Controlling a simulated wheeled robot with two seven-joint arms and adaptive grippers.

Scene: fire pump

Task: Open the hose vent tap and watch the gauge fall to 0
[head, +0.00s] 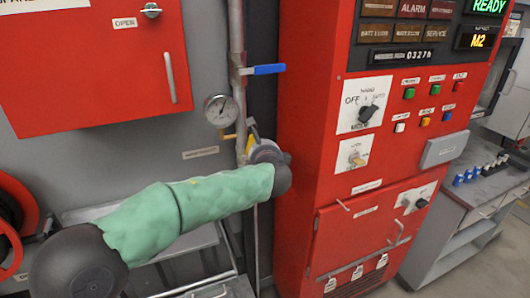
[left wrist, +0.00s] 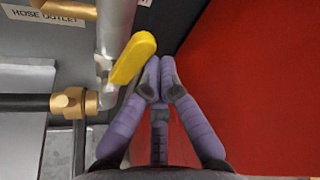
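The tap has a yellow lever (left wrist: 133,58) on a grey vertical pipe, tilted up to the right in the left wrist view. A sliver of yellow (head: 252,130) shows in the head view beside my wrist. My left gripper (left wrist: 160,76) has its purple fingers drawn together at the tips, with nothing visible between them. The tips are just right of the lever; I cannot tell whether they touch it. In the head view my left gripper is mostly hidden behind my wrist. The round white gauge (head: 221,111) is left of the pipe; its reading is too small to tell.
A blue lever (head: 268,69) sits higher on the pipe. A brass fitting (left wrist: 74,102) with a black hose is left of the tap. The red control cabinet (head: 310,100) stands close on the right. A red wall box (head: 90,80) hangs at upper left.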

